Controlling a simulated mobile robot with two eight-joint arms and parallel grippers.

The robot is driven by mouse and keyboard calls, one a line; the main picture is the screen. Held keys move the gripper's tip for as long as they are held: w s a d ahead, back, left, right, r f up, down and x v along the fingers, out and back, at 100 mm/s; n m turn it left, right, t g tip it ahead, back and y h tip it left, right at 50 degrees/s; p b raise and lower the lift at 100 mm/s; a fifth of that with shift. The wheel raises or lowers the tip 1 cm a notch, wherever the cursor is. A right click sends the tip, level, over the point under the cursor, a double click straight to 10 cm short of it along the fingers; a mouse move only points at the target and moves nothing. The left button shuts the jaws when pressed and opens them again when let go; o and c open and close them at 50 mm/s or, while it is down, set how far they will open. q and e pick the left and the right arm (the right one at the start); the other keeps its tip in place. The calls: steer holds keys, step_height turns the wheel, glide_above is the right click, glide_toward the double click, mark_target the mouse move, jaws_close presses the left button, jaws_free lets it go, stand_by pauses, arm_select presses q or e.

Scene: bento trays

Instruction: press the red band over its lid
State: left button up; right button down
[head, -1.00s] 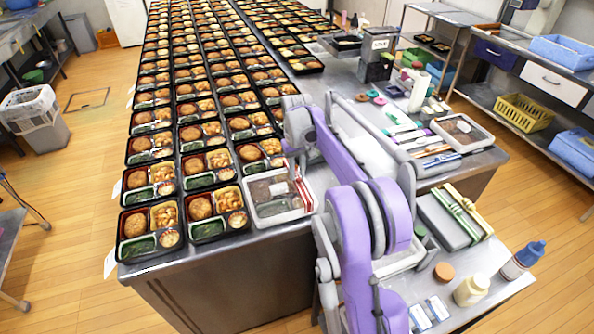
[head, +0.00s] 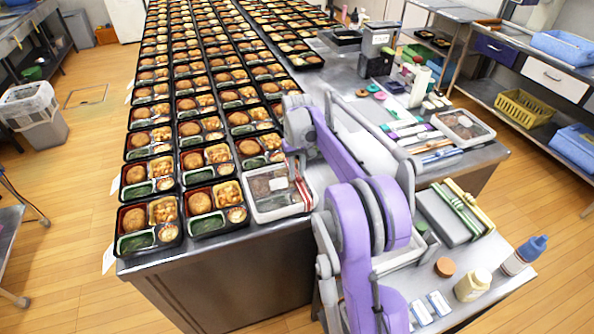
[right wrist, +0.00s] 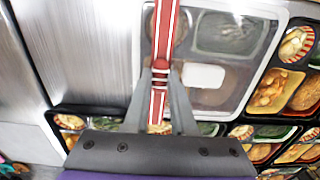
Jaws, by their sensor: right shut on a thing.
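The red band (right wrist: 166,28), with white stripes, runs lengthwise over one side of a lidded tray. My right gripper (right wrist: 160,73) is shut on the band, with one finger on each side of it. The clear lid (right wrist: 213,97) covers a tray of food and carries a white label (right wrist: 203,76). In the head view the lidded tray (head: 270,216) sits at the table's front corner, beside my right arm. There my arm partly hides the gripper. I cannot tell how far the band wraps under the tray. My left gripper is not in view.
Open bento trays (head: 150,215) fill the table to the left, close against the lidded one. Another lidded tray (head: 463,128) lies further right. A side stand holds a box with a green band (head: 447,215), a cream bottle (head: 472,286) and a blue-capped bottle (head: 523,256).

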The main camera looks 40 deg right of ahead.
steer(key=shift+f, duration=0.1)
stand_by(0.3)
steer(key=shift+c, duration=0.6)
jaws_free()
steer(key=shift+r+p, duration=1.85)
steer(key=shift+r, duration=2.2)
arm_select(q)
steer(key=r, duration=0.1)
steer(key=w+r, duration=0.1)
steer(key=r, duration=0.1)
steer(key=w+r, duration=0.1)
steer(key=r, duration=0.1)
